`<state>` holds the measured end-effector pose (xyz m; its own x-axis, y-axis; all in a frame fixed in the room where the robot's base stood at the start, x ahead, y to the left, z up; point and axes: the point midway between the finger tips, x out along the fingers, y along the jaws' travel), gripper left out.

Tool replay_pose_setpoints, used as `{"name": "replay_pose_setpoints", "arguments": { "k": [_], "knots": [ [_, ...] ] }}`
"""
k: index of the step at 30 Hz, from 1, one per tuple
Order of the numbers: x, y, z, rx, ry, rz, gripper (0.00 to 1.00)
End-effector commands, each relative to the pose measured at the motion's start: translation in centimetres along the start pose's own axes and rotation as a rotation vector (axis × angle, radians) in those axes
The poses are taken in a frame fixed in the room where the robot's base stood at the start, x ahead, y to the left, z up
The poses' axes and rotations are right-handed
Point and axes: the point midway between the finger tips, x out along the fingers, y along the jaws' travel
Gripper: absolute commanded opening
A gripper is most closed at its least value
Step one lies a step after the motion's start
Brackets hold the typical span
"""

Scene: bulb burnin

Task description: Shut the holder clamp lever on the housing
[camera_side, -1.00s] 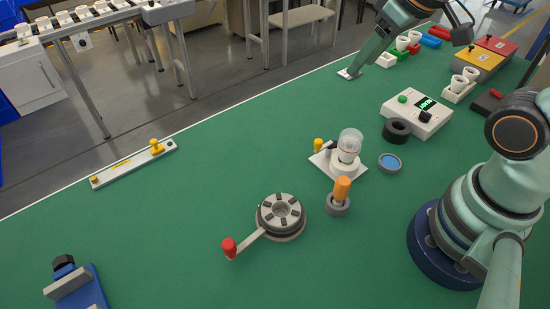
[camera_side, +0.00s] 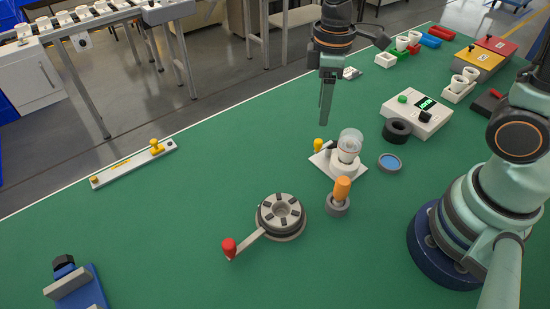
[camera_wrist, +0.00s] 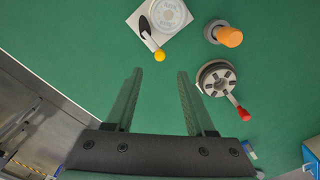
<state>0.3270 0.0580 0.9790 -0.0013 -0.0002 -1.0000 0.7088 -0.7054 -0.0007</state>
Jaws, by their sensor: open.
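The white holder (camera_side: 346,165) stands on a white square plate with a clear domed housing (camera_side: 350,141) upright on it. Its dark clamp lever has a yellow knob (camera_side: 318,145) and sticks out from the holder's left side. In the wrist view the plate (camera_wrist: 137,20) is at the top, with the dark lever (camera_wrist: 144,25) and yellow knob (camera_wrist: 159,56) pointing down toward my fingers. My gripper (camera_side: 325,121) points down, above and behind the holder, apart from it. In the wrist view my gripper (camera_wrist: 159,74) is open and empty, the knob showing just beyond the gap between its fingers.
An orange-handled tool in a grey ring (camera_side: 338,203) stands close in front of the holder. A grey round fixture with a red-knobbed arm (camera_side: 281,218) lies front left. A blue-topped disc (camera_side: 389,163) and black ring (camera_side: 397,130) are right.

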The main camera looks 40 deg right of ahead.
Motion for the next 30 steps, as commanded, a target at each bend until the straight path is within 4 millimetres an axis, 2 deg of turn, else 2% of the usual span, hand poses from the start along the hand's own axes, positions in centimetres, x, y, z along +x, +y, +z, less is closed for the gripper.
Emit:
{"name": "replay_pose_setpoints", "arguments": {
  "k": [1, 6, 12, 18, 26, 27, 29, 30],
  "knots": [
    [1.2, -0.1, 0.1, 0.001, -0.006, -0.004, 0.55],
    [4.5, -0.1, 0.1, 0.002, -0.005, -0.004, 0.55],
    [7.3, 0.0, 0.1, 0.002, -0.003, -0.002, 0.55],
    [8.4, 0.0, 0.0, 0.002, 0.0, 0.0, 0.55],
    [8.6, 0.0, 0.0, 0.002, 0.001, 0.001, 0.55],
    [8.6, 0.0, 0.0, 0.002, 0.001, 0.001, 0.51],
    [8.5, 0.0, 0.0, 0.002, 0.001, 0.001, 0.28],
    [8.5, 0.0, 0.0, 0.002, 0.001, 0.001, 0.13]
  ]
}}
